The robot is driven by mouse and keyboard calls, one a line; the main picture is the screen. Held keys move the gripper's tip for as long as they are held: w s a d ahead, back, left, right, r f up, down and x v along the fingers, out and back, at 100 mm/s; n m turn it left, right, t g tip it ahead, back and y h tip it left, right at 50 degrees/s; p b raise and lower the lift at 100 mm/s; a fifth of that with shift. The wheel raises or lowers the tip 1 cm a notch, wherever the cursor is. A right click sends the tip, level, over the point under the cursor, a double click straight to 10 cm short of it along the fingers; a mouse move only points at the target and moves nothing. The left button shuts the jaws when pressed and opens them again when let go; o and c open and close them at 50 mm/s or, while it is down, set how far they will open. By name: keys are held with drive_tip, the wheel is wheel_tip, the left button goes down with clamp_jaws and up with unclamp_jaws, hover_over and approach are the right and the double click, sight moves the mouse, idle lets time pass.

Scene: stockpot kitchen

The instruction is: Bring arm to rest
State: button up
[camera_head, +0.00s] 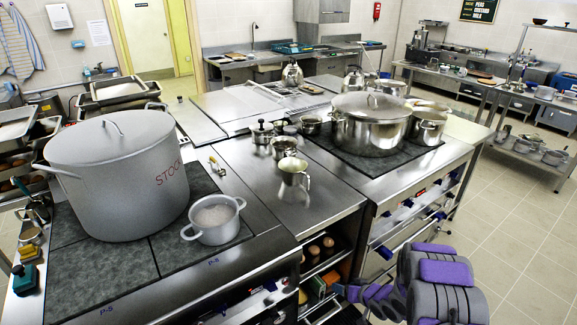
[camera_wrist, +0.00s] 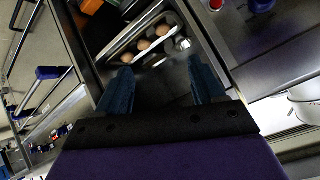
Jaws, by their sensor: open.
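My gripper (camera_wrist: 160,70) shows in the wrist view with its two blue fingers spread apart and nothing between them. It points toward an open shelf under the counter, where a tray (camera_wrist: 135,40) holds several brown, egg-like things. My grey and purple arm (camera_head: 440,285) is at the lower right of the head view, low in front of the right-hand stove (camera_head: 410,185). The fingertips cannot be made out clearly in the head view.
A large grey stockpot (camera_head: 112,170) and a small pot (camera_head: 214,218) stand on the left stove. A steel pot (camera_head: 370,125) stands on the right stove. A metal pitcher (camera_head: 293,172) is on the counter between. Tiled floor (camera_head: 530,235) at right is clear.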

drive_tip(key=d+r+h, duration=0.3)
drive_tip(key=d+r, duration=0.2)
drive_tip(key=r, duration=0.2)
drive_tip(key=s+d+r+m+g+h, duration=0.1)
drive_tip(key=s+d+r+g+h, duration=0.15)
drive_tip(key=s+r, duration=0.4)
drive_tip(key=s+d+r+m+g+h, duration=0.1)
drive_tip(key=s+d+r+h, duration=0.15)
drive_tip(key=r, duration=0.75)
drive_tip(key=s+a+r+g+y, duration=0.1)
drive_tip(key=s+a+r, duration=0.3)
drive_tip(key=s, duration=0.8)
drive_tip(key=s+a+r+g+y, duration=0.1)
drive_tip(key=s+a+r+g, duration=0.2)
drive_tip(key=s+a, duration=0.4)
drive_tip(key=s+a+r+g, duration=0.3)
drive_tip(key=s+a+r, duration=0.2)
drive_tip(key=s, duration=1.3)
drive_tip(key=shift+s+a+r+n+y, duration=0.25)
drive_tip(key=shift+a+r+n+y, duration=0.15)
drive_tip(key=shift+r, duration=0.2)
